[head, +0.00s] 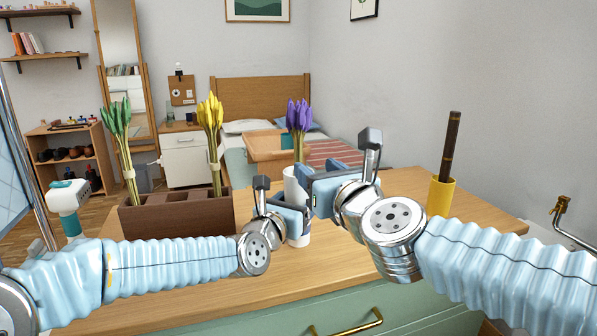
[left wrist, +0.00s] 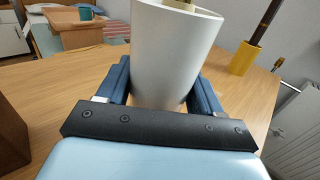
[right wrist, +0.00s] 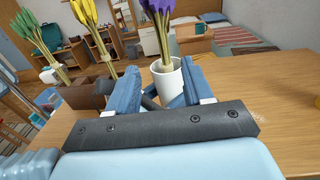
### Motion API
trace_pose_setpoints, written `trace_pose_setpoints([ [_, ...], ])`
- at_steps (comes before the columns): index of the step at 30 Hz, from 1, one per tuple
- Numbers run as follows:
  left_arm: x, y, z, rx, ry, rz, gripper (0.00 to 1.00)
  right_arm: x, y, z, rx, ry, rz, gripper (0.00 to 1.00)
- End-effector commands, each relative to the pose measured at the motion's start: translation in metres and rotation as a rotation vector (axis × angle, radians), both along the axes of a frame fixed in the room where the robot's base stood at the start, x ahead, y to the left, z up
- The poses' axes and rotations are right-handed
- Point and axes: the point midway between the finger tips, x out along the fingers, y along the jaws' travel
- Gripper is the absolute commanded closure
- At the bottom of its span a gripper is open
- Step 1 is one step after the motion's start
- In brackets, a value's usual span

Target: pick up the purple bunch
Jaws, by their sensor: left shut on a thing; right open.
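The purple bunch (head: 299,116) stands upright in a white vase (head: 291,187) on the wooden table. In the right wrist view the purple bunch (right wrist: 158,22) rises from the white vase (right wrist: 166,96); in the left wrist view only a bit of stem shows at the vase's top. My left gripper (left wrist: 162,85) is shut on the white vase (left wrist: 165,50), one finger on each side. My right gripper (right wrist: 160,80) is open. Its fingers point towards the vase, on its near right side in the head view, and they hide part of it.
A brown box (head: 178,220) at the table's left holds a green bunch (head: 118,118) and a yellow bunch (head: 211,115). A yellow cup (head: 440,197) with a dark stick (head: 452,140) stands at the right. The tabletop between vase and yellow cup is mostly free.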

Motion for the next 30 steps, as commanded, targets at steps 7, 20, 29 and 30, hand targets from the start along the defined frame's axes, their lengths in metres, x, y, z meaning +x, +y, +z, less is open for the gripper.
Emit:
trace_pose_setpoints([
  [7,0.000,0.000,0.000,0.000,-0.001,0.000,0.77,0.043,0.016,-0.002,0.008,0.006,-0.001,0.49],
  [20,0.000,0.000,0.000,0.000,-0.001,0.000,0.77,0.094,0.031,-0.005,0.006,0.004,0.000,0.49],
  [29,0.000,0.000,0.000,0.000,-0.001,0.000,0.77,0.107,0.036,-0.004,0.003,0.003,0.000,0.49],
  [30,0.000,0.000,0.000,0.000,-0.001,0.000,0.77,0.107,0.036,-0.004,0.003,0.003,0.000,0.49],
])
